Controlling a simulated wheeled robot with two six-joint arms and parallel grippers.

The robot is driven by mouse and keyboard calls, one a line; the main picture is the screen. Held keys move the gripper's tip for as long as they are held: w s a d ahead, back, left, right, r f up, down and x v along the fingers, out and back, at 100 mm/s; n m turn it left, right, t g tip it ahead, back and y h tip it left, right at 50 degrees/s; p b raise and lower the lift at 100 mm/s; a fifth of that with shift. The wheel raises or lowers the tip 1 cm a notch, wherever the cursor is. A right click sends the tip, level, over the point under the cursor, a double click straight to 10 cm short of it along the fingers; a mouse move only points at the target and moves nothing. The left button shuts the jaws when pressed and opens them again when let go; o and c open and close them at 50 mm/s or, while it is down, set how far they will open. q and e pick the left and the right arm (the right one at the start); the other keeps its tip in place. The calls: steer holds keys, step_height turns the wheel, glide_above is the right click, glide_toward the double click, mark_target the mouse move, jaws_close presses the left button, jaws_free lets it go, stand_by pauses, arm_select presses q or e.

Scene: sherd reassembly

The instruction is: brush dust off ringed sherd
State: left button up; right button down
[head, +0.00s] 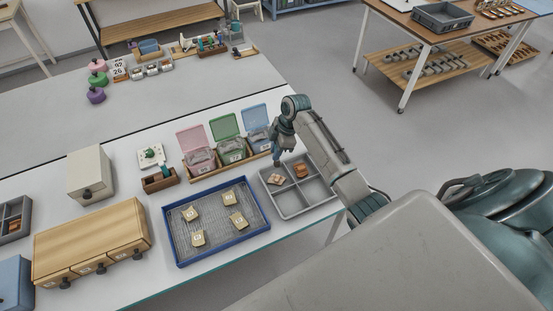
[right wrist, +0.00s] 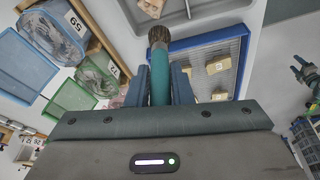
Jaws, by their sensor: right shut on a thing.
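My right gripper (head: 279,152) is shut on a brush (right wrist: 159,62) with a teal handle and dark bristles. In the head view it hangs just above the far left part of the grey divided tray (head: 318,187). A pale tan sherd (head: 276,179) and a redder orange-brown sherd (head: 300,170) lie in that tray. One sherd (right wrist: 152,7) shows at the top of the right wrist view, beyond the bristles and apart from them. Rings and dust are too small to make out, so I cannot tell which sherd is ringed. My left gripper is out of view.
A blue-rimmed mesh tray (head: 168,230) with several tagged pieces lies left of the grey tray. Open pink, green and blue boxes (head: 227,125) with bags stand behind. A wooden drawer cabinet (head: 92,235) and a white box (head: 90,172) stand at left.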

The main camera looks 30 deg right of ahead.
mark_target(276, 166)
stand_by(0.4)
steer(key=shift+f+b, duration=2)
steer(key=shift+f, duration=1.5)
steer(key=shift+f+b, duration=0.6)
steer(key=shift+f, duration=0.45)
